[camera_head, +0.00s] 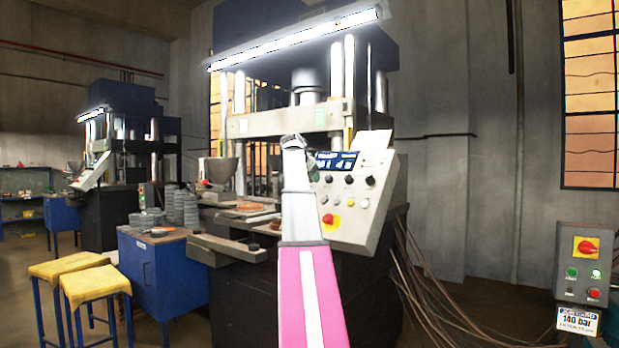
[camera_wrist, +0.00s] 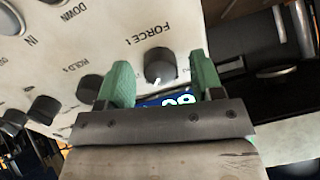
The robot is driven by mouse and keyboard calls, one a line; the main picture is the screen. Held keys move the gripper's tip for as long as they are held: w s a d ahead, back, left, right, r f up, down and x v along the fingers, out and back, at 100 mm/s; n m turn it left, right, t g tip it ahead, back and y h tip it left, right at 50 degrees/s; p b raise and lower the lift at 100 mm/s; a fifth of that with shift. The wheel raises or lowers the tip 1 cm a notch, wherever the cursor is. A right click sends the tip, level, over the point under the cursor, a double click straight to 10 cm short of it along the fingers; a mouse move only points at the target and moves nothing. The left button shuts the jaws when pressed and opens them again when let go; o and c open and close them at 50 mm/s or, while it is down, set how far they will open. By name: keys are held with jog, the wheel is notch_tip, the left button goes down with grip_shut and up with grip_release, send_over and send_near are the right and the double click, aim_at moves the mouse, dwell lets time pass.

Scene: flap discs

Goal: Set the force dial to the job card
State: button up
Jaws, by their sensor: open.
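The force dial (camera_wrist: 160,65) is a dark round knob with a white mark, under the printed word FORCE on the pale control panel (camera_wrist: 130,30). In the wrist view my gripper (camera_wrist: 162,80) has its two green fingers apart, one on each side of the dial; I cannot tell whether they touch it. In the head view my gripper (camera_head: 293,141) is at the panel's left edge, and I cannot make out the force dial there. The job card (camera_head: 577,320) reads 140 bar. The blue display (camera_head: 337,161) is lit; its digits are partly hidden in the wrist view.
Other dark dials (camera_wrist: 90,88) sit beside the force dial. The press (camera_head: 300,125) stands behind. A switch box (camera_head: 586,262) is at far right, above the job card. Yellow stools (camera_head: 97,288) and a blue cabinet (camera_head: 165,275) stand left.

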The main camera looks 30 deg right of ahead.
jog(key=c, duration=0.9)
jog(key=shift+n+g, duration=0.3)
jog(key=shift+n, duration=2.5)
jog(key=o, duration=0.9)
